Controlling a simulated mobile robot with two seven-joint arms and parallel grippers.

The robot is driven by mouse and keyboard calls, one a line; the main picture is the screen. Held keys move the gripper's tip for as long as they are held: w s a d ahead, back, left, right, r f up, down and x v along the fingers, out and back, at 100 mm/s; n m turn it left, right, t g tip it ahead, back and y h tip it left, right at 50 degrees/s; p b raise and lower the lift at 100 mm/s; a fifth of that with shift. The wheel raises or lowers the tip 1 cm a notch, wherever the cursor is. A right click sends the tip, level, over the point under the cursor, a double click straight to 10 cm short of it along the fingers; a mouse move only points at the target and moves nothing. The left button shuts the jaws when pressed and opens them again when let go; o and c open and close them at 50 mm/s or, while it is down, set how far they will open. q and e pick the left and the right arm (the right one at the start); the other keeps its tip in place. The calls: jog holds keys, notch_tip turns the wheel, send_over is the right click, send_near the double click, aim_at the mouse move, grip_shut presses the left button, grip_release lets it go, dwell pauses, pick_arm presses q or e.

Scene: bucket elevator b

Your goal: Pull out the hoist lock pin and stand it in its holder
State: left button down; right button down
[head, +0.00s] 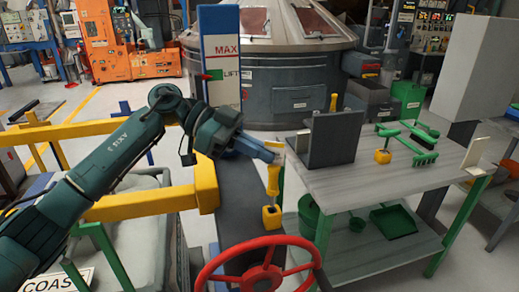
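A yellow upright pin-like piece (272,180) stands by the near left corner of the grey workbench, with a yellow block (271,217) at its lower end. I take it for the lock pin. My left gripper (271,150) is right at its top end; I cannot tell whether the fingers touch or grip it. A small yellow block with a dark top (382,157) sits on the workbench and may be the holder. Another yellow handle (333,103) shows behind a dark upright plate, its lower part hidden. My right gripper is not in view.
A red handwheel (260,268) stands in front. The workbench (440,172) carries the dark plate (336,138) and green rake-like tools (408,142). Yellow rails (140,204) flank my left arm. A blue, white and red panel (220,55) rises behind it. The bench's front right is clear.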

aim_at(273, 176)
pick_arm(q)
jog(key=shift+f, duration=0.9)
jog(key=shift+f, duration=0.5)
jog(key=shift+f+b, duration=0.35)
jog(key=shift+f, duration=0.2)
jog(key=shift+f, duration=0.3)
jog(key=c, duration=2.1)
grip_release()
jog(key=o, duration=0.4)
jog(key=shift+o, duration=0.5)
